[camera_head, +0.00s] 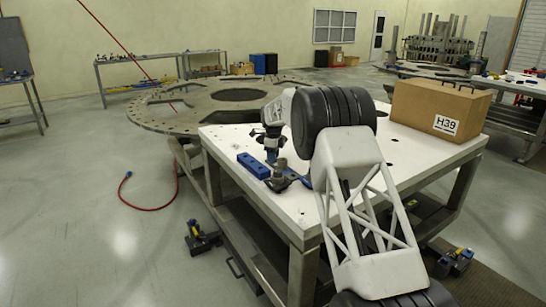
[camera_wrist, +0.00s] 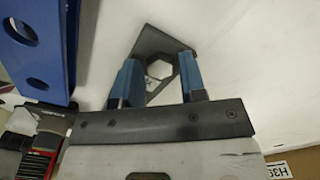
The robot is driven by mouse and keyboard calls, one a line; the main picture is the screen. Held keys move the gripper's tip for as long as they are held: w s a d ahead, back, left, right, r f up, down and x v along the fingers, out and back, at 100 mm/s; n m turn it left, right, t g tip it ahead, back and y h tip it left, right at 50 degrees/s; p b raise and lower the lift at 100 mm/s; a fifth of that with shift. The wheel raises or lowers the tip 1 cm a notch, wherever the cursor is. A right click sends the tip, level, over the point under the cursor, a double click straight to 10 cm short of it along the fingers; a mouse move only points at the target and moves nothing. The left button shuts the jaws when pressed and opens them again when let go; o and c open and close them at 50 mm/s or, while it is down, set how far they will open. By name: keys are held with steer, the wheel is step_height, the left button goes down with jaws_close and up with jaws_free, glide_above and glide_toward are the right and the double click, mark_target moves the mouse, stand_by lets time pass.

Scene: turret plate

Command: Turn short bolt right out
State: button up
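My gripper (camera_wrist: 160,75) shows in the wrist view with its two blue fingers apart, one on each side of a hexagonal shape (camera_wrist: 159,68). The hexagon sits in a dark angular plate (camera_wrist: 152,42), and I cannot tell whether it is a bolt head or a hole. Gaps seem to show between it and the fingers. In the head view my gripper (camera_head: 271,156) points down over the white table, beside a dark upright bolt-like part (camera_head: 280,170) on a dark base. This part is small and partly hidden; I cannot tell whether it is the short bolt.
A blue block with holes (camera_head: 253,165) lies left of the dark part; it also shows in the wrist view (camera_wrist: 38,50). A cardboard box marked H39 (camera_head: 438,108) stands on the white table (camera_head: 225,140). A large round plate (camera_head: 165,118) lies behind. The table's front left is clear.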

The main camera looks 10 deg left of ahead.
steer(key=shift+m, duration=0.6)
steer(key=shift+c, duration=0.3)
